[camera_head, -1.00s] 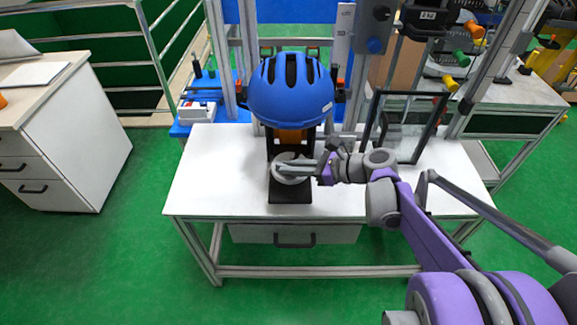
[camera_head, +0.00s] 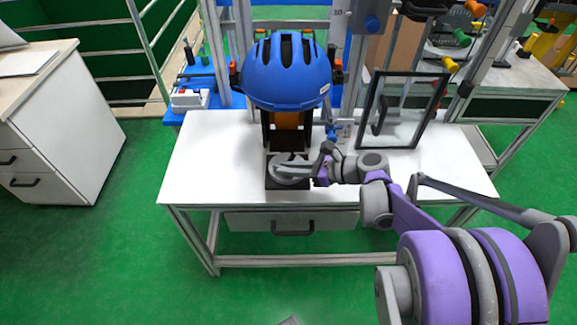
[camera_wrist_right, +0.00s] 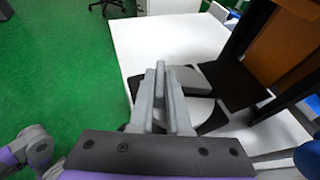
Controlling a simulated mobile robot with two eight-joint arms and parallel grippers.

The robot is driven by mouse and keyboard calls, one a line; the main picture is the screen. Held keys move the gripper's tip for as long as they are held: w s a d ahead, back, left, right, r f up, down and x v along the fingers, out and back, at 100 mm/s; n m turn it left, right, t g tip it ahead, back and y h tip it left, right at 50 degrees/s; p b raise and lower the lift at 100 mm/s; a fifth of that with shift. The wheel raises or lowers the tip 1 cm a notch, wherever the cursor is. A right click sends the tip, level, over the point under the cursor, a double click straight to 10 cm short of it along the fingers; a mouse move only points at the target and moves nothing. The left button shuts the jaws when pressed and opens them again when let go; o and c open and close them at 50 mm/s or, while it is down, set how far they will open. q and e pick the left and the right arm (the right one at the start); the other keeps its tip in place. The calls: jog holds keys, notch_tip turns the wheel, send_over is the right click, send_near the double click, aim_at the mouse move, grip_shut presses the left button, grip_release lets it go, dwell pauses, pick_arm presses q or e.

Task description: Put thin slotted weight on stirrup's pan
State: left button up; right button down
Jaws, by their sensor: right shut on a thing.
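My right gripper (camera_head: 308,170) reaches in from the right, low over the black base plate below the blue helmet. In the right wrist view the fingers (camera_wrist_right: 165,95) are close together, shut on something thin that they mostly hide. A pale round disc (camera_wrist_right: 198,108), which looks like a slotted weight, lies under and beside the fingers. It also shows in the head view (camera_head: 284,163). A grey piece (camera_wrist_right: 190,80) shows beside the fingertips; I cannot tell whether it belongs to the weight. The black plate (camera_head: 288,185), apparently the stirrup's pan, rests on the table. My left gripper is not clearly in view.
The blue helmet (camera_head: 288,72) sits above the plate on a dark upright with an orange part (camera_head: 286,119). A framed clear panel (camera_head: 403,110) stands at the table's back right. The white table (camera_head: 210,170) is clear on the left. A drawer cabinet (camera_head: 70,135) stands further left.

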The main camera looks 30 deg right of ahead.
jog(key=c, duration=0.9)
grip_release()
jog(key=shift+r, duration=0.1)
jog(key=shift+s+d+r, duration=0.15)
jog(key=p+v, duration=0.3)
jog(key=v, duration=0.8)
jog(key=shift+s+a+f+n+g+h, duration=1.45)
jog(key=shift+a+n, duration=1.3)
jog(key=shift+n, duration=2.05)
jog(key=shift+s+a+f+n+g+h, duration=0.55)
jog(key=shift+s+a+f+n+h, duration=1.15)
jog(key=shift+n, duration=3.1)
jog(key=shift+s+a+f+n+g+h, duration=0.9)
jog(key=shift+s+a+f+n, duration=1.25)
jog(key=shift+a+n, duration=2.15)
jog(key=shift+s+d+r+n, duration=0.45)
jog(key=shift+d+r+n, duration=0.05)
